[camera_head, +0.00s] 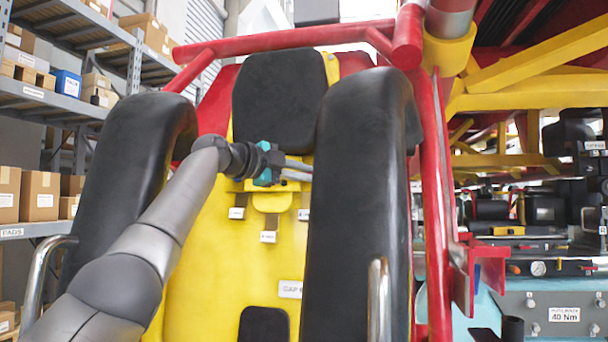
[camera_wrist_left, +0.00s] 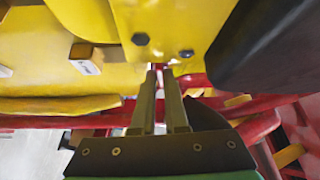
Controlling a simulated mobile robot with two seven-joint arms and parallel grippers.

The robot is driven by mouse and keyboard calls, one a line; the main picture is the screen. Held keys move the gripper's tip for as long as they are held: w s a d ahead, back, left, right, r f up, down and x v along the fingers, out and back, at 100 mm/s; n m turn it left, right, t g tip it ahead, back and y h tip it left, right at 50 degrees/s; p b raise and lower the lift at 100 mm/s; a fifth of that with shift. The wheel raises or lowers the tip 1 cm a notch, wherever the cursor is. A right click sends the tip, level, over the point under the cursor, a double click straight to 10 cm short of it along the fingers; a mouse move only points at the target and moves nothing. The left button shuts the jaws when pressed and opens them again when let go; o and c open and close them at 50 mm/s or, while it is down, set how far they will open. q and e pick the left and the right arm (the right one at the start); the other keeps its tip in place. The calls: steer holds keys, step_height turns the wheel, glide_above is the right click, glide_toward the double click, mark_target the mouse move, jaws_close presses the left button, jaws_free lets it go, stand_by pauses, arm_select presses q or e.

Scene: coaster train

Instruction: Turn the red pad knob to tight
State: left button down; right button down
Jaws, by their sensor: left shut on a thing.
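My left gripper (camera_head: 305,172) reaches from the left across the yellow seat, its fingers pointing right toward the right black restraint. In the left wrist view (camera_wrist_left: 163,73) its two fingers are close together, shut at the edge of a yellow panel with dark bolts. A small bit of red (camera_wrist_left: 173,61) shows at the fingertips; it appears to be the red pad knob, mostly hidden by the fingers. I cannot make out the knob's turn position. In the head view the fingertips end at the restraint's edge and the knob is not seen. My right gripper is not in view.
Black padded restraints stand left (camera_head: 125,150) and right (camera_head: 365,200) of the seat (camera_head: 215,270). A red tube frame (camera_head: 433,200) rises at right. Small white labels (camera_head: 268,237) sit below my gripper. A torque panel marked 40 Nm (camera_head: 550,305) is at lower right. Shelves with boxes stand at left.

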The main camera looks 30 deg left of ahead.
arm_select(q)
steer(key=shift+m+g, duration=0.5)
steer(key=shift+m, duration=0.3)
stand_by(0.4)
steer(key=c, duration=0.9)
jaws_free()
steer(key=shift+c, duration=0.2)
steer(key=shift+r, duration=0.1)
steer(key=b+v, duration=0.3)
steer(key=v, duration=0.4)
steer(key=shift+s+b, duration=0.2)
steer(key=shift+b, duration=0.2)
steer(key=shift+a, duration=0.1)
